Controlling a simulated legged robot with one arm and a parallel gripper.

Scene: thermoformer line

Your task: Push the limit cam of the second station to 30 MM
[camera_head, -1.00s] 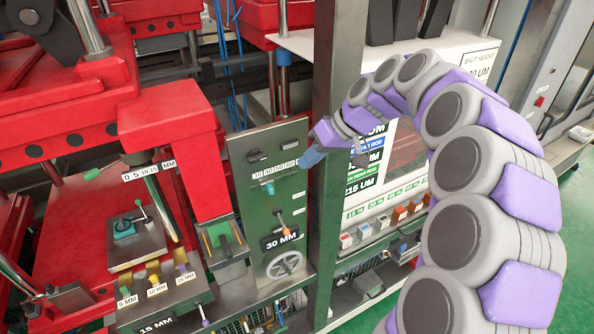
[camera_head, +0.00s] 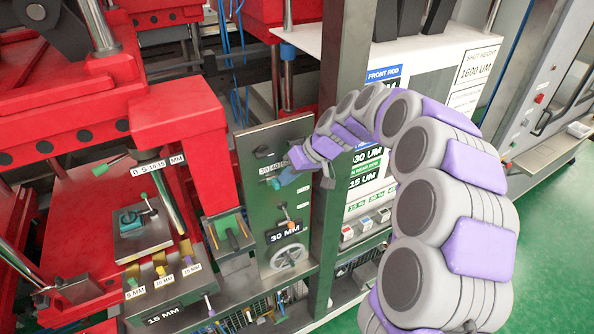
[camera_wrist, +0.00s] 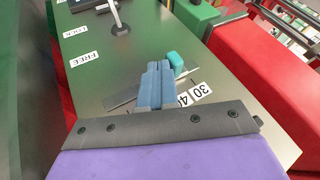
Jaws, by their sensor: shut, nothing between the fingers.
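The limit cam, a small teal block, sits on the green station panel (camera_head: 259,218) near a white number scale (camera_head: 274,168). In the wrist view the cam (camera_wrist: 177,62) is just right of my fingertips, beside a pale metal strip. The scale labels (camera_wrist: 196,93) there read 30 and part of 40; my fingers hide others. My gripper (camera_head: 296,160) is shut and empty at the panel's upper part. Its blue fingers (camera_wrist: 156,82) are together in the wrist view; I cannot tell whether they touch the cam. A 30 MM plate (camera_head: 287,236) is lower down.
A lever (camera_wrist: 118,22) near LOCK and FREE labels stands off the panel. A grey post (camera_head: 334,240) is right of the panel; a red press arm (camera_head: 190,115) is left.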

